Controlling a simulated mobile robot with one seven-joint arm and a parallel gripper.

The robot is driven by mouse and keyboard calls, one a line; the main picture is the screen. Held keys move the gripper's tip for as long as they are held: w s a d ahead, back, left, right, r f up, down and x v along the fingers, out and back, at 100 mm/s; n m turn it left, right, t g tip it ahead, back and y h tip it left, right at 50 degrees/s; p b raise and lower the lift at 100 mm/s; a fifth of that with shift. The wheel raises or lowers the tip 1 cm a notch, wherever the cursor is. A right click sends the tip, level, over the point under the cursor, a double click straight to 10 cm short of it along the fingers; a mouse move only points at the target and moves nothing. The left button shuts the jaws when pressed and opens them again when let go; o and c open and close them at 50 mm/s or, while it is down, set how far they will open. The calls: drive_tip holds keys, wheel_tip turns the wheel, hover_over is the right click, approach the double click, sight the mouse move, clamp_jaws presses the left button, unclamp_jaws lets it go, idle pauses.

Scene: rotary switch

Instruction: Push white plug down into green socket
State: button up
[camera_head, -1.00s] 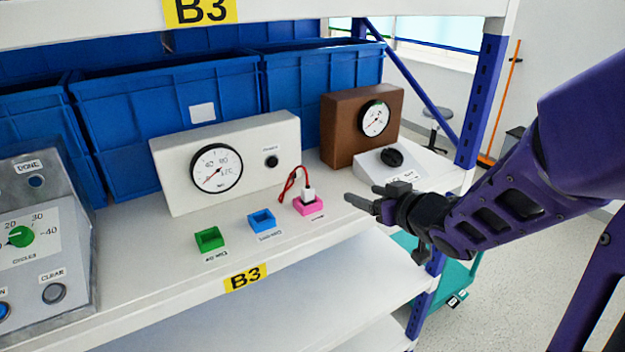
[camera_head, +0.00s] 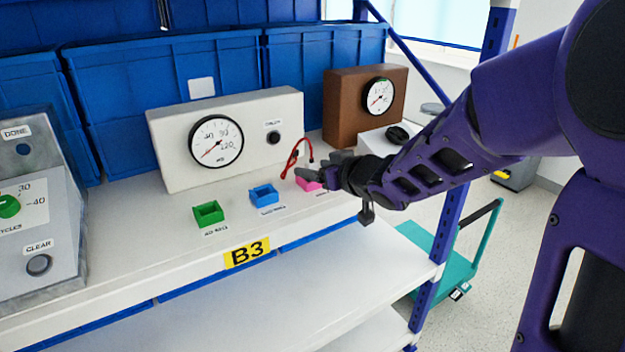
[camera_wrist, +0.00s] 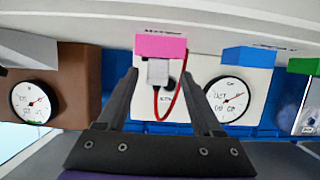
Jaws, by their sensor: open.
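The white plug (camera_wrist: 158,71) with a red cable sits at the pink socket (camera_wrist: 160,46) in the wrist view, between the two fingers of my gripper (camera_wrist: 163,82). In the head view my gripper (camera_head: 316,172) covers the plug and part of the pink socket (camera_head: 309,184); the red cable (camera_head: 296,158) arches up behind. The green socket (camera_head: 208,214) is empty on the shelf's front left.
A blue socket (camera_head: 264,195) lies between the green and pink ones. A white gauge box (camera_head: 170,150) stands behind, a brown gauge box (camera_head: 345,105) at the back right, and a grey control panel (camera_head: 45,245) at the left. Blue bins (camera_head: 110,100) fill the back.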

sight(306, 166)
drive_tip(key=b+x, duration=0.3)
drive_tip(key=x, duration=0.1)
drive_tip(key=shift+w+a+f, duration=0.1)
drive_tip(key=shift+w, duration=0.3)
drive_tip(key=shift+w+a, duration=0.2)
drive_tip(key=shift+w, duration=0.15)
clamp_jaws()
